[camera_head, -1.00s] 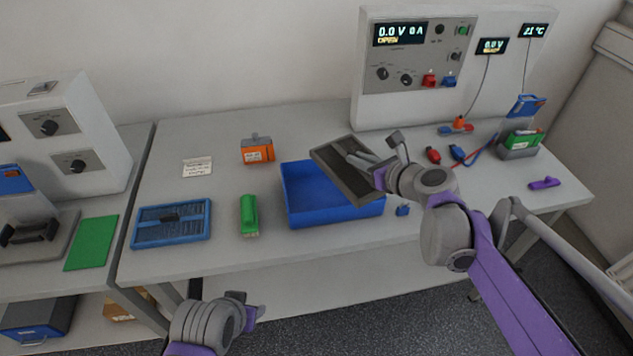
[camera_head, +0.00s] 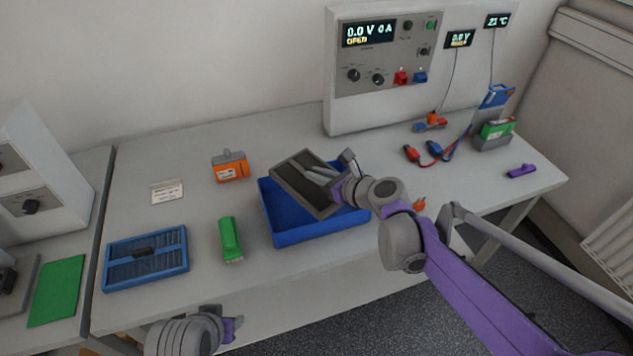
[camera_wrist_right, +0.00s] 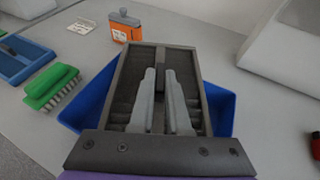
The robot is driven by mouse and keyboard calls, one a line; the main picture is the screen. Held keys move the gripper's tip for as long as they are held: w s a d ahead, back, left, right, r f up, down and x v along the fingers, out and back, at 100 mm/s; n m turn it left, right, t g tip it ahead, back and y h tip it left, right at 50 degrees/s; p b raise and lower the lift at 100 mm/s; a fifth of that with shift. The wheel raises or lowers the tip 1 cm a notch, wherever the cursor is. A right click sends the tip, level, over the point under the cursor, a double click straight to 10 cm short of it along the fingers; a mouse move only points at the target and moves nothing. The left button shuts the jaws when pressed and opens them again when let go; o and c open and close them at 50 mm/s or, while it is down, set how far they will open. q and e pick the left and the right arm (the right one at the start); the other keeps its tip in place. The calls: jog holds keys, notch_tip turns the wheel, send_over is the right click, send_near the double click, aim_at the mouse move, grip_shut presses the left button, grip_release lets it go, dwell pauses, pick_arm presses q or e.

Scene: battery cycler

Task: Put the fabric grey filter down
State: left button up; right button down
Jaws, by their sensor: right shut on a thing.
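The grey filter (camera_head: 284,184) is a flat dark-grey framed panel. It is held tilted above the blue bin (camera_head: 320,232) and covers much of the bin's opening. My right gripper (camera_head: 312,172) is shut on the filter. In the right wrist view, the two fingers (camera_wrist_right: 160,78) lie on the filter's middle bar, with the filter frame (camera_wrist_right: 204,88) around them and the blue bin (camera_wrist_right: 224,112) beneath. Whether the filter touches the bin cannot be told. My left gripper (camera_head: 232,326) is low at the table's front edge, apart from everything; its jaws are unclear.
A green brush (camera_head: 230,238) and a blue slatted filter (camera_head: 146,262) lie left of the bin. An orange box (camera_head: 230,168) and a paper label (camera_head: 167,191) are behind them. The cycler (camera_head: 345,95) stands behind the bin, with red and blue clips (camera_head: 432,152) in front. Bare table lies between.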

jog(key=shift+f, duration=1.2)
jog(key=shift+f, duration=0.1)
jog(key=shift+f, duration=0.15)
jog(key=c, duration=0.9)
grip_release()
jog(key=shift+r, duration=0.2)
